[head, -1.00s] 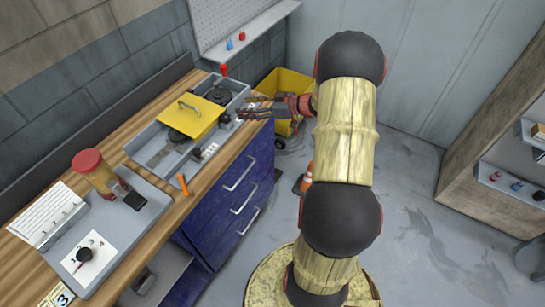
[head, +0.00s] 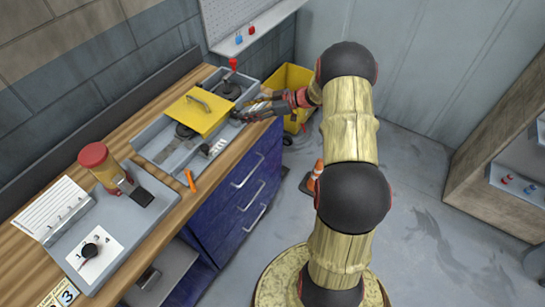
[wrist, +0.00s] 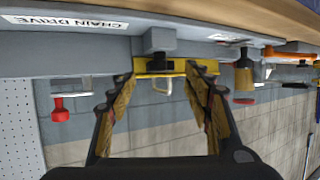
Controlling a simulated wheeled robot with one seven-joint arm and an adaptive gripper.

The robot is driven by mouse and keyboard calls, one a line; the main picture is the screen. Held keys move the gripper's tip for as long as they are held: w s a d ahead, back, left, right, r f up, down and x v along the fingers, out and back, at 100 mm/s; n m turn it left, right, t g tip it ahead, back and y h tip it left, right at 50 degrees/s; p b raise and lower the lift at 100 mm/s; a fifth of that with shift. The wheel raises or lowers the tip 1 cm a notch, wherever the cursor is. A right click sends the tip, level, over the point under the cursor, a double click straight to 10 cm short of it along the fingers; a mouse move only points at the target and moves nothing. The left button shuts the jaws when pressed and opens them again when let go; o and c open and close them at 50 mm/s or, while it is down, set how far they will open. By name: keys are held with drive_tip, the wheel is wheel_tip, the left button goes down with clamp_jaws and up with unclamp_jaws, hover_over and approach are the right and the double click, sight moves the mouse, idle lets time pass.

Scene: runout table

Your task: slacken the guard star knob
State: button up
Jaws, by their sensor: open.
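The yellow guard (head: 188,117) with its grey handle lies over the grey machine tray on the bench. A dark knob (head: 236,115) sits at the guard's right end, close to my gripper; I take it for the star knob.
A red-topped lever (head: 233,65) stands at the tray's far end. A second dark knob (head: 204,149) is on its near side. An orange tool (head: 190,181) lies at the bench edge. A yellow bin (head: 290,78) is behind my arm.

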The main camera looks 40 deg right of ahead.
sight(237, 113)
drive_tip(key=x, duration=0.3)
drive_tip(key=shift+a+f, duration=0.1)
drive_tip(key=shift+w+f+b, duration=0.1)
drive_tip(key=shift+f+b, duration=0.05)
drive_tip(key=shift+b, duration=0.4)
drive_tip(key=shift+s+m+t+h+b, duration=0.25)
drive_tip(key=shift+m+t+h+b, duration=0.3)
drive_tip(key=shift+b, duration=0.25)
drive_tip(key=shift+a+m+h+b, duration=0.1)
drive_tip(key=shift+m+h+b, duration=0.35)
drive_tip(key=shift+b, duration=0.45)
drive_tip(key=m+h+b, duration=0.1)
drive_tip(key=b, duration=0.1)
drive_tip(key=t+b, duration=0.1)
drive_tip(key=b, duration=0.2)
drive_tip(key=shift+s+a+m+h, duration=0.1)
drive_tip(key=shift+a+m+h, duration=0.1)
drive_tip(key=shift+m+h, duration=0.2)
drive_tip(key=shift+a+m+t+h+b, duration=0.1)
drive_tip(key=shift+m+t+h+b, duration=0.35)
drive_tip(key=shift+b, duration=0.45)
drive_tip(key=h+b, duration=0.1)
drive_tip(key=b, duration=0.1)
drive_tip(key=m+b, duration=0.1)
drive_tip(key=b, duration=0.2)
drive_tip(key=shift+a+m+t+h, duration=0.15)
drive_tip(key=shift+m+t+h, duration=0.1)
drive_tip(key=shift+t+h, duration=0.1)
